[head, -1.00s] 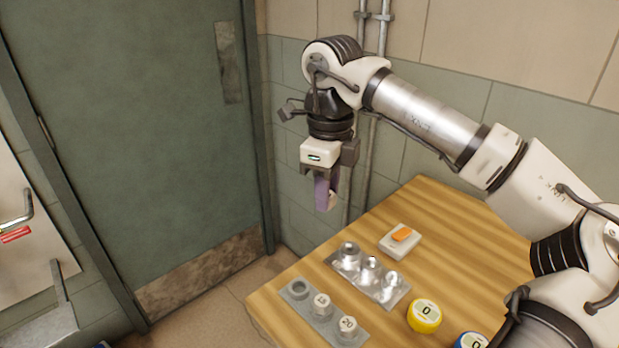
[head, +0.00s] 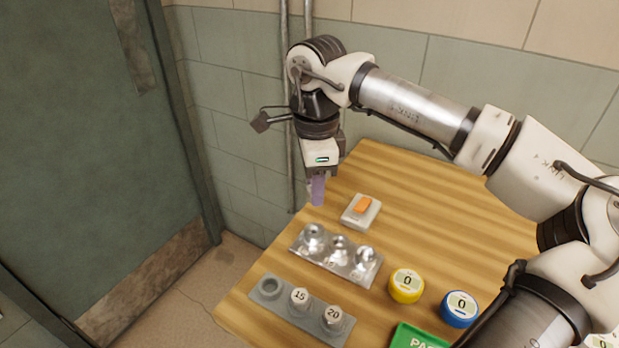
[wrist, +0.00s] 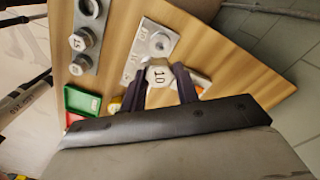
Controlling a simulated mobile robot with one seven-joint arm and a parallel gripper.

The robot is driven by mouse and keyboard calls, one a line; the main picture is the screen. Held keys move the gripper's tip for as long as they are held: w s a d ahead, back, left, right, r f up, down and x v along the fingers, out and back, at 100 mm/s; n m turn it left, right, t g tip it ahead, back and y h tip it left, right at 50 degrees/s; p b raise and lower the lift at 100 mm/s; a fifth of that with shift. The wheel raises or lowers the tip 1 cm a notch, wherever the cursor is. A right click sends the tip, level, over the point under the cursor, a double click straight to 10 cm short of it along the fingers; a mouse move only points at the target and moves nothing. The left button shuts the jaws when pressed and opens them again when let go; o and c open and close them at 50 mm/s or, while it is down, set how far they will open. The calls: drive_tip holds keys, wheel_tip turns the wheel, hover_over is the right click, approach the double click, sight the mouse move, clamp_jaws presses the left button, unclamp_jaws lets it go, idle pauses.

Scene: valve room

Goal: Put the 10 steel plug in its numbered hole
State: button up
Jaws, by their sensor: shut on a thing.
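My gripper (head: 317,200) points down above the back left of the wooden table, short of the shiny steel plate. In the wrist view my gripper (wrist: 162,88) is shut on the 10 steel plug (wrist: 159,75), whose hexagonal head shows the number 10. The plug is hidden in the head view. The shiny plate (head: 322,262) has three raised round fittings; it also shows in the wrist view (wrist: 143,48), partly behind the plug. I cannot read its numbers. The grey rack (head: 283,305) holds the 15 plug (head: 300,298) and 20 plug (head: 333,315); its left socket (head: 268,287) is empty.
A white box with an orange switch (head: 361,210) sits behind the shiny plate. A yellow dial (head: 406,285), a blue dial (head: 459,308) and a green tray (head: 415,338) lie to the right. Wall pipes (head: 298,60) stand behind my gripper.

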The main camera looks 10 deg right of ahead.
drive_tip(key=shift+f+b, duration=2.25)
drive_tip(key=shift+f, duration=1)
drive_tip(key=shift+f+b, duration=1.05)
drive_tip(key=shift+b, duration=0.25)
idle(0.4)
drive_tip(key=o, duration=1.1)
drive_tip(key=shift+r, duration=0.1)
drive_tip(key=shift+r+p, duration=2.7)
drive_tip(key=shift+r, duration=1.25)
drive_tip(key=shift+f, duration=0.1)
